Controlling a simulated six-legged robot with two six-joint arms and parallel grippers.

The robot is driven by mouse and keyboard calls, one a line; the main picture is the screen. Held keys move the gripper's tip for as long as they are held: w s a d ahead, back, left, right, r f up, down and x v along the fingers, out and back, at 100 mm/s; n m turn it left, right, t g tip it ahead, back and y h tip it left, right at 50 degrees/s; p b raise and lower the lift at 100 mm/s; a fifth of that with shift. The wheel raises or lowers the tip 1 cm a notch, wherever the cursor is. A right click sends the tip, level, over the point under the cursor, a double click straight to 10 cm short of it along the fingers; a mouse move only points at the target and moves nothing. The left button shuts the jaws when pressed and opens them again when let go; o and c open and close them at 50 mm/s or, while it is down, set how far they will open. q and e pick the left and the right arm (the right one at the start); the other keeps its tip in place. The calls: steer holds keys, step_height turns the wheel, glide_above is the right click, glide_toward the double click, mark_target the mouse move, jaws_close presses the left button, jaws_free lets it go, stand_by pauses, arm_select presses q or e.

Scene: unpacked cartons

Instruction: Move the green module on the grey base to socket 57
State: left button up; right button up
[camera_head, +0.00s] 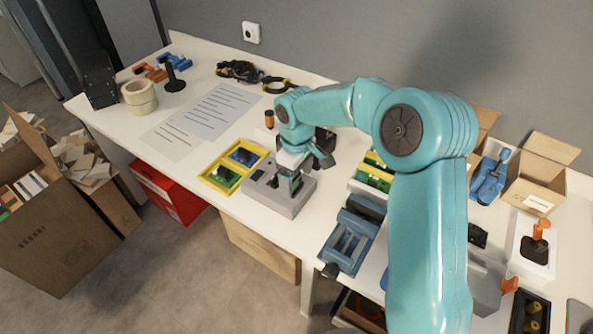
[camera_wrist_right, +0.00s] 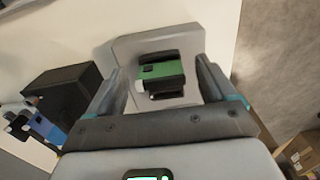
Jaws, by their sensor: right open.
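The grey base (camera_head: 292,207) stands near the table's front edge. In the right wrist view the green module (camera_wrist_right: 162,71) sits on the grey base (camera_wrist_right: 128,47), with a black part below it in the picture. My right gripper (camera_head: 291,178) is over the base, pointing down, and largely hides the module in the head view. In the wrist view its open fingers (camera_wrist_right: 160,78) are on either side of the module, with gaps visible between. No socket number is readable, so I cannot tell which is socket 57. My left gripper is not in view.
A yellow tray (camera_head: 212,181) with a green and a blue board lies left of the base. A rack with green modules (camera_head: 375,178) and a blue vise (camera_head: 349,240) are to the right. An orange-handled tool (camera_head: 269,119) stands behind. Printed sheets (camera_head: 208,112) lie further left.

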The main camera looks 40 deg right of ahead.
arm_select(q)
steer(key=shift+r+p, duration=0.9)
arm_select(e)
step_height(320, 180, up, 16)
steer(key=shift+r, duration=0.15)
